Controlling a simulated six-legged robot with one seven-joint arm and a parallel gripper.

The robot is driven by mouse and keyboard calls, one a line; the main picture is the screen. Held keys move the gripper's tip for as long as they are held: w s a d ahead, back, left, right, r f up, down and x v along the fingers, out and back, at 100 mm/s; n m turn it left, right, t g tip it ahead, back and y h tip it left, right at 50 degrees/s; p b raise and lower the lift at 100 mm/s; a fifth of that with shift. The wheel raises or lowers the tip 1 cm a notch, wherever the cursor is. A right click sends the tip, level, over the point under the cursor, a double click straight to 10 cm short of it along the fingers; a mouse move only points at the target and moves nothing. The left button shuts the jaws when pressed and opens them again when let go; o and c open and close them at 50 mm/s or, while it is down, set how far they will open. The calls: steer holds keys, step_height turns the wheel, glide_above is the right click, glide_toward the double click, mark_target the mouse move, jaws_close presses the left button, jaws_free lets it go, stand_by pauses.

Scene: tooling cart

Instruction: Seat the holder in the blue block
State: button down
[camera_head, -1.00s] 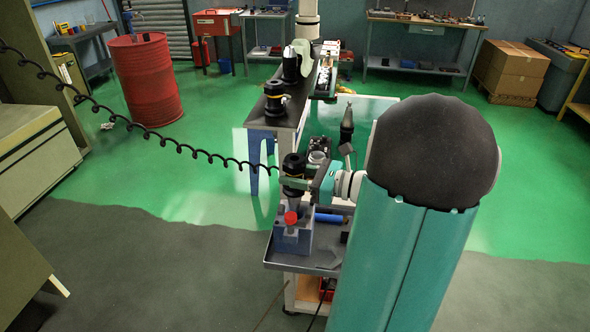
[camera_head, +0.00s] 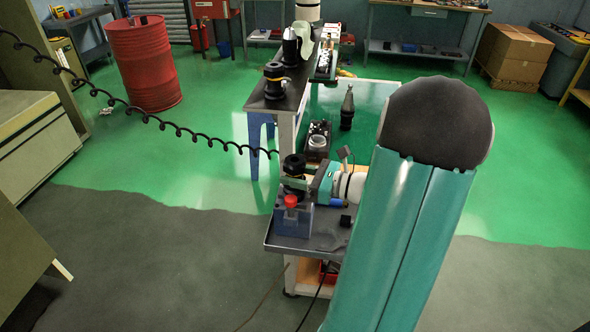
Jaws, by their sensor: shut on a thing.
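The blue block (camera_head: 293,222) sits at the left front of the grey cart tray (camera_head: 283,246), with a red knob (camera_head: 291,201) at its front. My gripper (camera_head: 294,184) is shut around a black tool holder (camera_head: 293,163), held upright right above the block. The holder's black upper end shows above the fingers. Its lower end is hidden behind the fingers, the knob and the block, so I cannot tell how far it reaches into the block.
A dark bench (camera_head: 285,100) behind carries another black holder (camera_head: 274,82). A dark pointed tool (camera_head: 347,108) stands behind my arm. A coiled black cable (camera_head: 150,118) hangs across the left. A red drum (camera_head: 144,65) stands at the back left.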

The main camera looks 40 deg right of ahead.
steer(key=shift+f, duration=1.25)
stand_by(0.3)
steer(key=c, duration=0.8)
jaws_free()
steer(key=shift+f, duration=0.1)
steer(key=shift+f, duration=0.1)
steer(key=shift+s, duration=0.1)
steer(key=v, duration=1.3)
steer(key=shift+s+d, duration=0.2)
steer(key=shift+s, duration=0.05)
